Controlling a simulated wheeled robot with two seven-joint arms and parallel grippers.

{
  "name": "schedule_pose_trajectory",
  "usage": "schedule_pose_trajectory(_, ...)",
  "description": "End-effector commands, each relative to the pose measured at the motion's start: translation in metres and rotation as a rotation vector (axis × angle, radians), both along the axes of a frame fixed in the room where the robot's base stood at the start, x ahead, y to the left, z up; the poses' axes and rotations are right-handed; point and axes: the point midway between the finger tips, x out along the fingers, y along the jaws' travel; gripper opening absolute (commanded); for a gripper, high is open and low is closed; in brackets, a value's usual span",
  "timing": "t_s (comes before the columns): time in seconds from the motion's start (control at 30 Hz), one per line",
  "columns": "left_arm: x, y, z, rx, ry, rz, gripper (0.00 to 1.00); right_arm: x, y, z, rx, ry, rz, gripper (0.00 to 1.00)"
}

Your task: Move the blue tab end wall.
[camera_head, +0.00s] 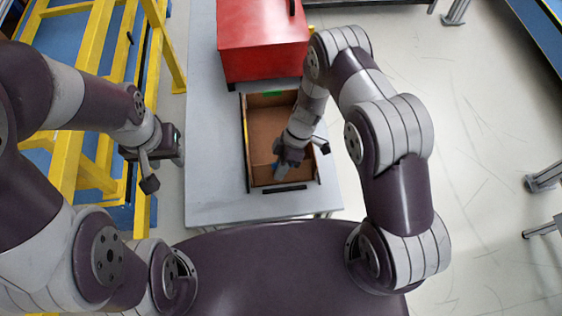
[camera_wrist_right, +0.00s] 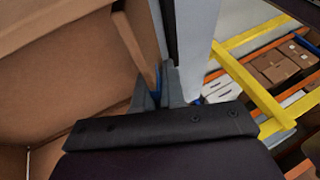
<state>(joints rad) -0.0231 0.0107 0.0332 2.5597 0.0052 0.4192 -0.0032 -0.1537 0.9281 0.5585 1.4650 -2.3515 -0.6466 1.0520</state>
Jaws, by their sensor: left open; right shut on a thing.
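A brown open-topped box (camera_head: 262,130) lies on the table below the red case. My right gripper (camera_head: 281,163) reaches down into its front part. A blue patch (camera_head: 276,167), which looks like the blue tab of the end wall, shows beside the fingers. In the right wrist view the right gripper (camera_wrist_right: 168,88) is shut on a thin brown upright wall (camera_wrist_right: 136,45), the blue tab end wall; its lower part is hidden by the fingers. My left gripper (camera_head: 179,150) is open and empty, left of the table's edge.
The red case (camera_head: 262,40) stands at the back of the grey table (camera_head: 215,185). The box carries a green mark (camera_head: 271,93) at its far end, a yellow strip (camera_head: 246,135) on its left wall and a black handle (camera_head: 284,189) in front. A yellow frame (camera_head: 90,60) stands at left.

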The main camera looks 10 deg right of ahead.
Motion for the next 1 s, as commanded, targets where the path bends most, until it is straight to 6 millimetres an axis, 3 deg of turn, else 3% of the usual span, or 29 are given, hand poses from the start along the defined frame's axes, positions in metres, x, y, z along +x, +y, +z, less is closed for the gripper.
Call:
schedule_pose_trajectory(0.4, 0.0, 0.0, -0.019, 0.0, 0.001, 0.0, 0.43, 0.01, 0.0, -0.01, 0.0, 0.215, 0.001, 0.0)
schedule_pose_trajectory(1.0, 0.0, 0.0, -0.023, 0.0, 0.001, 0.0, 0.43, 0.011, 0.0, -0.008, 0.0, 0.259, 0.0, 0.0)
